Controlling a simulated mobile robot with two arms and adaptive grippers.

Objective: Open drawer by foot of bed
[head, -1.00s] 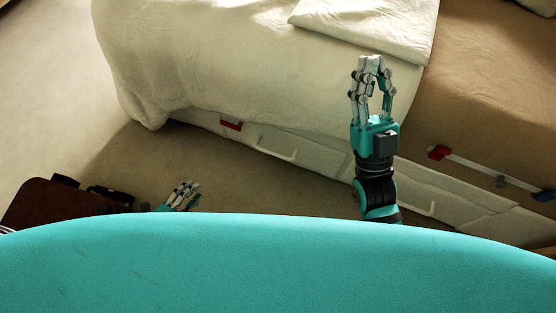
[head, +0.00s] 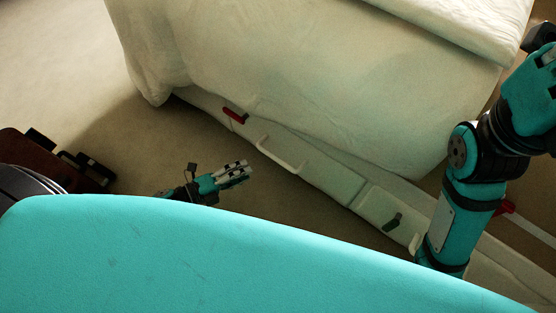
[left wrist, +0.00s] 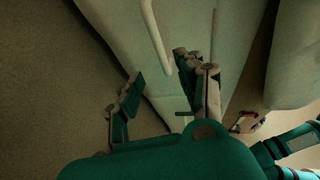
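The bed's white base holds a drawer (head: 325,180) with a pale bar handle (head: 280,155). The drawer front looks closed. A second handle (head: 415,243) shows further right, beside my right arm. My left gripper (head: 240,170) is low over the carpet, in front of and to the left of the first handle, not touching it. In the left wrist view its fingers (left wrist: 162,88) are spread with nothing between them, and a handle (left wrist: 157,38) lies just beyond their tips. My right gripper (head: 540,55) is raised at the right edge, partly cut off.
A white cover (head: 300,70) hangs over the drawer tops. A red piece (head: 235,115) sits by the drawer's upper left. A dark red suitcase (head: 35,170) stands on the floor at left.

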